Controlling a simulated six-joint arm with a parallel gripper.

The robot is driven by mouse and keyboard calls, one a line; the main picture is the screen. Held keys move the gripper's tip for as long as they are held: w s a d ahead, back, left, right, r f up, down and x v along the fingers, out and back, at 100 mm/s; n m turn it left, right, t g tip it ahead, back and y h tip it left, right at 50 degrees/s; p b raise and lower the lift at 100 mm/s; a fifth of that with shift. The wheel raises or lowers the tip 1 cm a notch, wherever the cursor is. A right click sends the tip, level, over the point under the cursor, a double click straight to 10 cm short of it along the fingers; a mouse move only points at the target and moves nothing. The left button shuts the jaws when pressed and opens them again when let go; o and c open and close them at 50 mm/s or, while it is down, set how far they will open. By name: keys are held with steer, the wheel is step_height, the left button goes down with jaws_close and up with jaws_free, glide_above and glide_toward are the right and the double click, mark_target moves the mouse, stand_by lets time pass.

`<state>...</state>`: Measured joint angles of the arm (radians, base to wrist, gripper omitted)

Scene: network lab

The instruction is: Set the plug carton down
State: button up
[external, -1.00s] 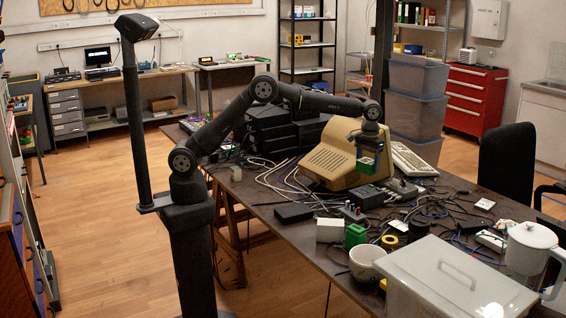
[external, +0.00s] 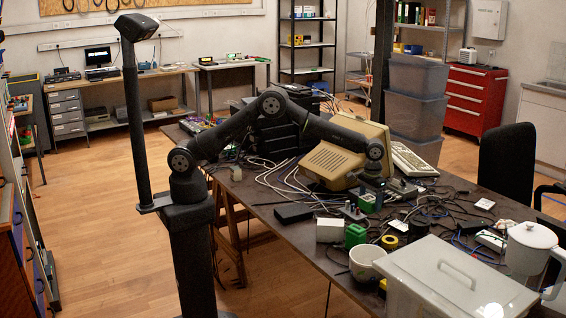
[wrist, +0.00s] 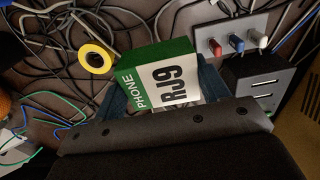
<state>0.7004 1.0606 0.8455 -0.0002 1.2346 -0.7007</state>
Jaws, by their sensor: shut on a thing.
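The plug carton (wrist: 172,82) is a small green and white box marked PHONE and RJ9, in the middle of the wrist view. My gripper (wrist: 158,92) is shut on it, with a blue-grey finger at either side. In the external view my gripper (external: 373,183) points down, low over the cluttered table (external: 270,220), in front of the beige monitor (external: 335,162).
In the wrist view a black slotted box (wrist: 262,80) and a grey switch panel (wrist: 240,36) lie close right of the carton. Yellow tape (wrist: 95,58) and loose cables lie left. A white mug (external: 366,262) and a lidded bin (external: 455,285) stand at the table's near end.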

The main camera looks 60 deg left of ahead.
step_height(320, 180, down, 9)
steer(key=shift+f, duration=0.15)
stand_by(0.4)
steer(key=shift+f, duration=0.2)
steer(key=o, duration=0.8)
steer(key=shift+c, duration=0.2)
step_height(320, 180, up, 12)
steer(key=shift+r, duration=0.2)
steer(key=shift+f, duration=0.15)
